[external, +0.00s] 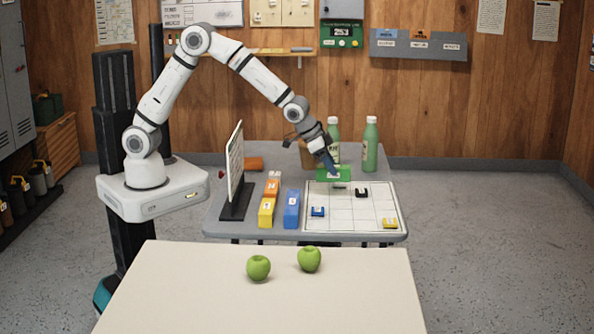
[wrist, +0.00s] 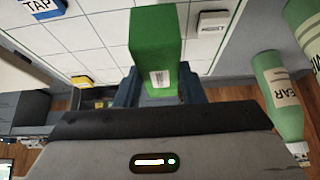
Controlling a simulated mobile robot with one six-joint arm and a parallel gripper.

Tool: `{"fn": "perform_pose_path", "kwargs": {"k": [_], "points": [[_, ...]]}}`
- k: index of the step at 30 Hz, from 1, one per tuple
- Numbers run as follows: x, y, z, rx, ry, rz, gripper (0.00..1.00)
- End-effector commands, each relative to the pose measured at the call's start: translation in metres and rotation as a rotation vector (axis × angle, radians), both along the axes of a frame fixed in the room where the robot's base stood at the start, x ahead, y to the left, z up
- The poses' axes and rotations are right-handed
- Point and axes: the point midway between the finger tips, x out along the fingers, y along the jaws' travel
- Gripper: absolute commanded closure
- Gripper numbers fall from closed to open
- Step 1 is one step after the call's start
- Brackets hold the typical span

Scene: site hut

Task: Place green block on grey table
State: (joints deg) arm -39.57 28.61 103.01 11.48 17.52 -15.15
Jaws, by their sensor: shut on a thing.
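The green block (external: 335,174) is held between the fingers of my gripper (external: 330,164), over the far left part of a white grid board on the grey table (external: 217,224). It appears to be just above the board; I cannot tell the exact gap. In the wrist view the green block (wrist: 157,50) stands out from between the dark blue fingers of my gripper (wrist: 158,88), with a small label on its face. The grid board (wrist: 105,28) shows behind it.
The grid board (external: 352,213) carries blue, black and yellow pieces. Two green bottles (external: 370,146) stand behind it. A blue block (external: 291,209), yellow and orange blocks, and an upright panel (external: 235,168) are to its left. A cream table (external: 270,300) with two green apples stands in front.

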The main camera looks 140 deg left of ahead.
Motion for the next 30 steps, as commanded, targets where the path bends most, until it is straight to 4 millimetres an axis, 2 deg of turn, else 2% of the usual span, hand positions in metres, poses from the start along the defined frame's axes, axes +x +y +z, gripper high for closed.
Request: {"fn": "perform_pose_path", "kwargs": {"k": [1,8,14,25,26,30], "points": [[0.0,0.0,-0.009,-0.001,0.003,-0.002,1.0],[0.0,0.0,-0.028,-0.001,0.002,-0.002,1.0],[0.0,0.0,-0.055,0.0,0.001,-0.001,1.0],[0.0,0.0,-0.059,0.0,-0.001,-0.001,1.0],[0.0,0.0,-0.059,0.0,0.0,-0.001,0.63],[0.0,0.0,-0.058,0.0,0.0,-0.001,0.52]]}}
